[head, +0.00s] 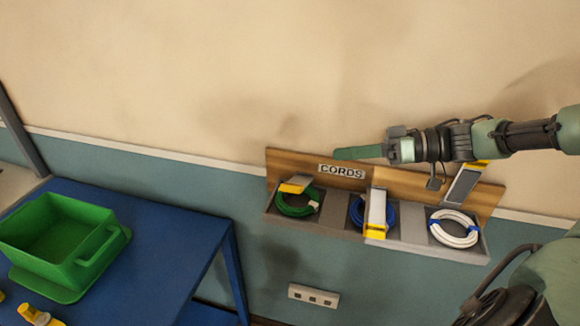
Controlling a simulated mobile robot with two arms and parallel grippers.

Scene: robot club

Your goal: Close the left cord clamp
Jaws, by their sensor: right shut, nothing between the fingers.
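The cord rack (344,171), a wooden board labelled CORDS, is on the wall. Its left clamp (298,184), a grey flap with a yellow end, sticks outward above a coiled green cord (292,206). The middle clamp (377,211) lies down across a blue cord (391,214). The right clamp (463,186) stands raised behind a white cord (454,229), its upper part near my right arm. My right gripper (345,154) is shut and empty, pointing left in front of the board's top edge, up and right of the left clamp. My left gripper is not in view.
A blue table (170,240) at the left holds a green bin (95,262) and yellow items (38,316). A wall socket (313,295) is below the rack. The wall above the rack is clear.

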